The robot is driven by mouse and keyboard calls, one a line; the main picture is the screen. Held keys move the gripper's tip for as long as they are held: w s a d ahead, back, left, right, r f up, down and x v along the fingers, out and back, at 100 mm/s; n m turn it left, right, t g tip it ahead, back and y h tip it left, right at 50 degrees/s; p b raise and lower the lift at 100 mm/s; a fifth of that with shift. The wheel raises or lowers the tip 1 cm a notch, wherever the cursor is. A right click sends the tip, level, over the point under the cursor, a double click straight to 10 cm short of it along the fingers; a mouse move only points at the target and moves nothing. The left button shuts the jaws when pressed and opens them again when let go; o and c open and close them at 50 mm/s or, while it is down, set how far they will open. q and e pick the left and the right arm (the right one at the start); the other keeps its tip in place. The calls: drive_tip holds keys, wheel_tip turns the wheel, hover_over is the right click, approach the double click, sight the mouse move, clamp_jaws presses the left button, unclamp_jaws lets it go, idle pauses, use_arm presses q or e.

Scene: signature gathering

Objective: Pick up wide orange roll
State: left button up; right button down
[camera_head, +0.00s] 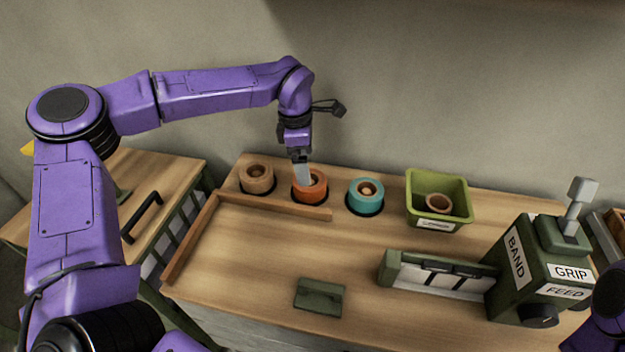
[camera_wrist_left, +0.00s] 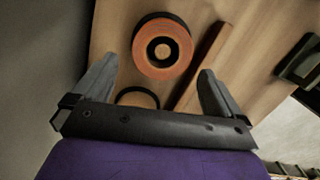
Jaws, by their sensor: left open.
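The wide orange roll (camera_head: 318,190) stands on a dark round base at the back of the wooden table, between a tan roll (camera_head: 257,179) and a teal roll (camera_head: 365,197). My left gripper (camera_head: 303,175) points down over it, and a finger overlaps the roll in the head view. In the left wrist view the orange roll (camera_wrist_left: 181,46) shows whole, with a dark core, just beyond the fingertips. The left gripper (camera_wrist_left: 158,72) is open there, fingers apart with nothing between the tips. Whether a finger touches the roll is unclear. My right gripper is out of view.
Wooden strips (camera_head: 275,206) form a low corner in front of the rolls. A green bin (camera_head: 419,211) holding a brown roll stands right of the teal roll. A green labelled machine (camera_head: 515,280) fills the right. A small green block (camera_head: 320,297) lies near the front edge.

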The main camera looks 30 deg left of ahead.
sight(314, 193)
use_arm(q)
drive_tip(key=f, duration=0.2)
drive_tip(key=f+p, duration=0.1)
drive_tip(key=f, duration=0.1)
drive_tip(key=d+f, duration=0.1)
drive_tip(key=f, duration=0.1)
drive_tip(key=shift+w+d+f, duration=0.1)
drive_tip(key=shift+w+f, duration=0.05)
drive_tip(key=shift+f, duration=0.25)
drive_tip(key=c, duration=0.8)
